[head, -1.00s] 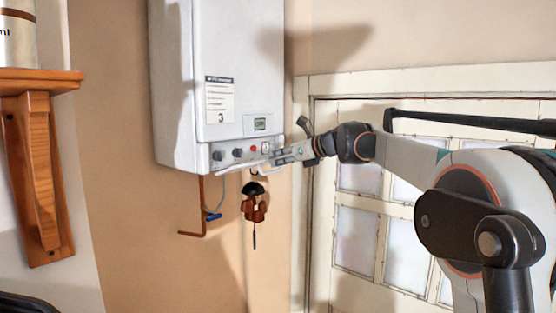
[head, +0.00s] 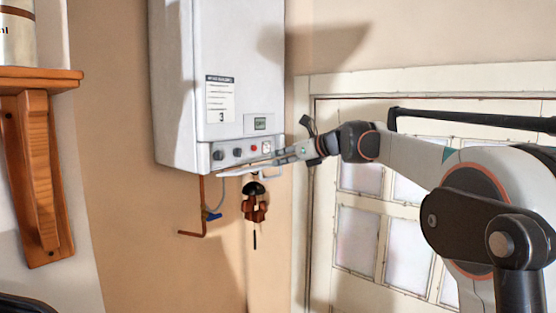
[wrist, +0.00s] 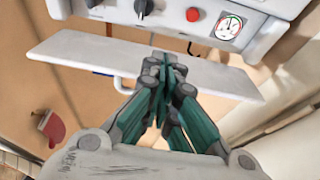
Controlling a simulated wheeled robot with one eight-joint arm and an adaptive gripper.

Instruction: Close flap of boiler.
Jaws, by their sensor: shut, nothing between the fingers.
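The white boiler (head: 222,75) hangs on the wall, its knobs, red button and gauge uncovered on the lower panel. In the wrist view the panel (wrist: 178,18) is at the top. The flap (wrist: 95,52) is a long white strip standing out below the panel, open, with a small handle under it. In the head view the flap (head: 235,171) shows nearly edge-on. My gripper (wrist: 160,62) is shut and empty, its fingertips over the middle of the flap. In the head view my gripper (head: 272,162) is at the boiler's lower right; contact with the flap cannot be told.
A copper pipe (head: 201,210) with a blue valve hangs below the boiler. A dark and brown hanging ornament (head: 254,205) is on the wall beneath it. A wooden shelf (head: 38,80) is at the left, and a paned white door (head: 365,215) at the right.

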